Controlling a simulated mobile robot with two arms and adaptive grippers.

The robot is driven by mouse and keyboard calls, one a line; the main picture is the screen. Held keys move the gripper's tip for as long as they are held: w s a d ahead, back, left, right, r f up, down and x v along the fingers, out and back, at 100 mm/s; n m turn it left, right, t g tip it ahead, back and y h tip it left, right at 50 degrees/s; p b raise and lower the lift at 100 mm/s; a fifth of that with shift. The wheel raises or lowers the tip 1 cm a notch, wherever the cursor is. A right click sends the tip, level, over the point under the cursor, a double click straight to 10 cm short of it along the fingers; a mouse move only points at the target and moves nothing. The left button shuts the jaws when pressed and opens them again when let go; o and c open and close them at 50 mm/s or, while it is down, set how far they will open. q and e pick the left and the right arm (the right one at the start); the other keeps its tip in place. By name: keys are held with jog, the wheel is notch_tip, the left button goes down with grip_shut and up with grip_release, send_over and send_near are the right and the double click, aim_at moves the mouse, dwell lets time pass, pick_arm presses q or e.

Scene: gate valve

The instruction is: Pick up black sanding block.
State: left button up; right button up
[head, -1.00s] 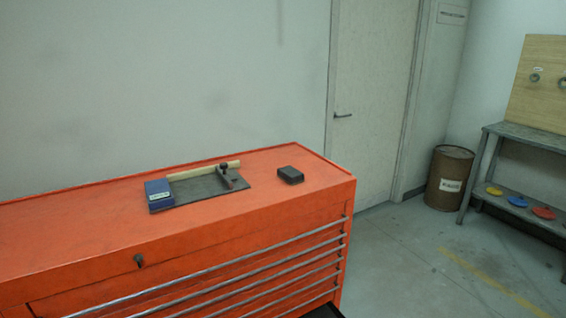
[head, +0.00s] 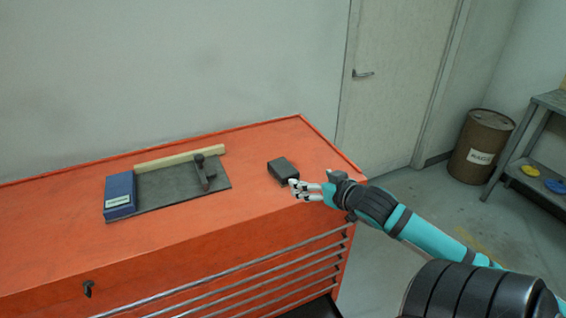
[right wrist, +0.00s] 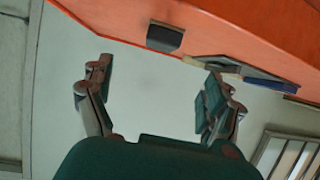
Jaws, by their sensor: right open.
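The black sanding block (head: 283,170) lies on the orange top of the tool chest, near its right end. It also shows in the right wrist view (right wrist: 164,38), at the top, beyond my open fingers. My right gripper (head: 297,189) is at the block's front right in the head view, and its fingertips overlap the block's near edge there. I cannot tell whether they touch it. In the right wrist view my right gripper (right wrist: 152,80) is open with nothing between its fingers. My left gripper is not in view.
The orange tool chest (head: 258,222) carries a dark mat (head: 160,188) with a blue box (head: 120,194), a wooden stick (head: 180,158) and a dark hammer-like tool (head: 204,172), left of the block. A rusty barrel (head: 480,146) and a grey bench (head: 548,102) stand at right.

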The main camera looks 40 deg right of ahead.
send_near(285, 169)
jog(key=p+x, duration=0.1)
jog(key=x, duration=0.2)
jog(key=shift+w, duration=0.1)
jog(key=shift+x, duration=0.85)
jog(key=shift+f, duration=0.1)
jog(key=shift+w+p, duration=0.3)
jog(key=shift+w, duration=0.05)
jog(key=p+x, duration=0.1)
jog(key=x, duration=0.3)
jog(key=shift+w+d, duration=0.15)
jog(key=shift+w+f, duration=0.2)
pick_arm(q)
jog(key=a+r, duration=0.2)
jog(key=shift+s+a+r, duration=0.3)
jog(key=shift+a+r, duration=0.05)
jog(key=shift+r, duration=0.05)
pick_arm(e)
jog(key=shift+s, duration=0.1)
jog(key=shift+c, duration=0.4)
